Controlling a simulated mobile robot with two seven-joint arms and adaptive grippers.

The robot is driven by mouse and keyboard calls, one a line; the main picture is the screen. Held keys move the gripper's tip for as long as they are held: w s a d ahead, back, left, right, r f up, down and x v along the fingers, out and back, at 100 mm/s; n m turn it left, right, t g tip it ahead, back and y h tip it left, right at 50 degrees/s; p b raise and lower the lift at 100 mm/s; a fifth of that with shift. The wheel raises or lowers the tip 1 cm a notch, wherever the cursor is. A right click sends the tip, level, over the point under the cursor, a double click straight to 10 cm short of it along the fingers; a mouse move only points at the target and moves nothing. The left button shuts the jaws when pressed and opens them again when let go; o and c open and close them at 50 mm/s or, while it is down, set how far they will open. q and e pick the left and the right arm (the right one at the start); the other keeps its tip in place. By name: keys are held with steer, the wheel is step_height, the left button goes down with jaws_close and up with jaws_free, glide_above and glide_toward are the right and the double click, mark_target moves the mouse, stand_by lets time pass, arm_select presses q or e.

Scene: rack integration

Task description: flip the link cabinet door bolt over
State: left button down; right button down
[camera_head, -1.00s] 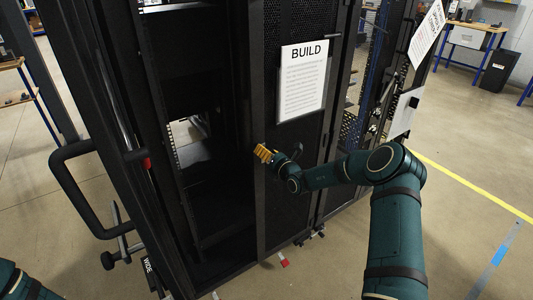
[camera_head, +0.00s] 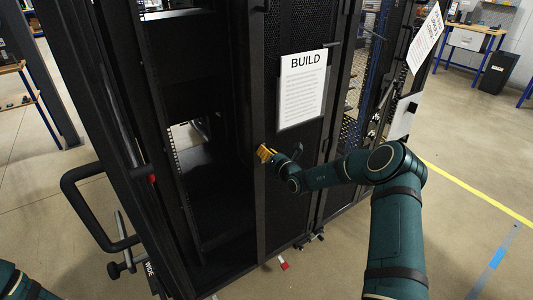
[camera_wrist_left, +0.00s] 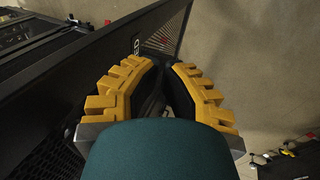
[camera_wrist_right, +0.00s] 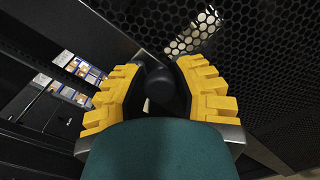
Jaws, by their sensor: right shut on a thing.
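My right gripper (camera_head: 264,152) is at the edge of the black cabinet door (camera_head: 290,190), below the BUILD sheet. In the right wrist view its yellow fingers (camera_wrist_right: 158,75) are shut on a dark rounded piece, the door bolt (camera_wrist_right: 160,88), by a perforated panel. In the head view the fingers hide the bolt, and I cannot tell how it is turned. My left gripper is outside the head view. In the left wrist view its yellow fingertips (camera_wrist_left: 162,66) are close together with dark pads between them, and I see nothing clearly held.
The BUILD sheet (camera_head: 302,88) hangs on the door just above my right gripper. The rack's open bay (camera_head: 205,150) lies left of it. A large black handle (camera_head: 75,205) sticks out at the left. Open floor (camera_head: 470,220) lies to the right.

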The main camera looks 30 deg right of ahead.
steer(key=shift+w+r, duration=0.1)
steer(key=shift+r, duration=0.2)
steer(key=c, duration=0.7)
jaws_free()
steer(key=shift+f, duration=0.1)
steer(key=s, duration=0.4)
steer(key=s+d, duration=0.1)
steer(key=s, duration=0.7)
steer(key=shift+d, duration=0.3)
